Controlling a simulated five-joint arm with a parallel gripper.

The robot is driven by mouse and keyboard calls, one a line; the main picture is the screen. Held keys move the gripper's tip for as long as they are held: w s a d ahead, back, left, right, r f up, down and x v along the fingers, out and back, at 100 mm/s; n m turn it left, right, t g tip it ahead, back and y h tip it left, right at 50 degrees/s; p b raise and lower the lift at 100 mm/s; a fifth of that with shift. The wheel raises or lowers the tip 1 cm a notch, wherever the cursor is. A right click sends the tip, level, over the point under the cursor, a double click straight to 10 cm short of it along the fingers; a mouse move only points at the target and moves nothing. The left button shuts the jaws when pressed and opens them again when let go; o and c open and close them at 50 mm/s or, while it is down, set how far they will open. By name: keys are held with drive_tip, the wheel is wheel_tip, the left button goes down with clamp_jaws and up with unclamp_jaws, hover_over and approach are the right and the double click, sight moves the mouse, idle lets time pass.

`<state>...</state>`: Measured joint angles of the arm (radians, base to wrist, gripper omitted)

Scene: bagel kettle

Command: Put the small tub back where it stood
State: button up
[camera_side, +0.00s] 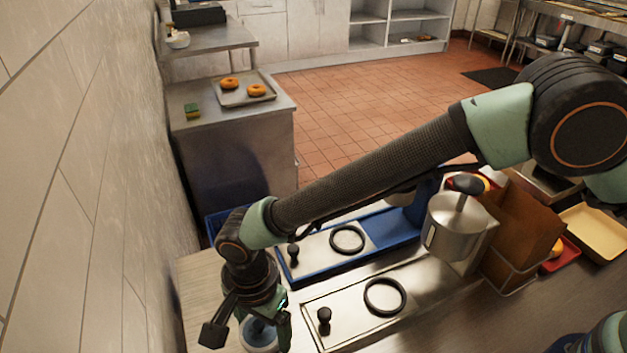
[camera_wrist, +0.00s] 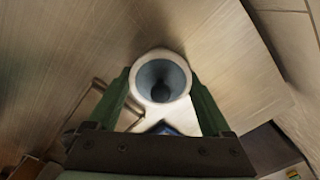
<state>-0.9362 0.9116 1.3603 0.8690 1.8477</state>
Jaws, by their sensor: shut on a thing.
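The small tub (camera_side: 258,342) is a pale, round-rimmed cup at the bottom left of the side view, partly cut off by the frame edge and partly covered by my gripper (camera_side: 266,326). In the wrist view the tub (camera_wrist: 162,56) shows from above, with a white rim and a hollow grey-blue inside. My gripper (camera_wrist: 159,82) has one green finger on each side of it and is shut on it. I cannot tell whether the tub's base touches the counter. The spot where it stood is not marked in either view.
Two steel plates with black rings (camera_side: 385,296) and black knobs (camera_side: 324,315) lie right of my gripper; one has a blue surround (camera_side: 405,232). A steel pot (camera_side: 455,232) and a brown box (camera_side: 525,225) stand further right. A tiled wall (camera_side: 90,180) rises at the left.

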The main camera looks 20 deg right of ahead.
drive_tip(key=o, duration=1.2)
wheel_tip(320, 180, up, 12)
drive_tip(key=shift+f, duration=0.1)
drive_tip(key=w+d+r+n+t, duration=0.1)
drive_tip(key=w+d+r, duration=0.1)
drive_tip(key=d+r, duration=0.35)
drive_tip(key=w+d+r+n+y, duration=0.1)
drive_tip(key=w+d+r+n, duration=0.1)
drive_tip(key=d, duration=0.6)
drive_tip(key=w+d+r+n+t, duration=0.1)
drive_tip(key=w+d+r, duration=0.1)
drive_tip(key=d+r, duration=0.35)
drive_tip(key=s+d+n+t, duration=0.1)
drive_tip(key=s+d+n, duration=0.1)
drive_tip(key=d, duration=0.5)
drive_tip(key=s+d+n+t, duration=0.1)
drive_tip(key=s+d+n, duration=0.1)
drive_tip(key=d, duration=0.5)
drive_tip(key=s+d+f+n+t+h, duration=0.1)
drive_tip(key=s+d+n, duration=0.1)
drive_tip(key=d, duration=0.5)
drive_tip(key=shift+s+d+t, duration=0.3)
drive_tip(key=shift+s+d, duration=0.1)
drive_tip(key=shift+s, duration=0.3)
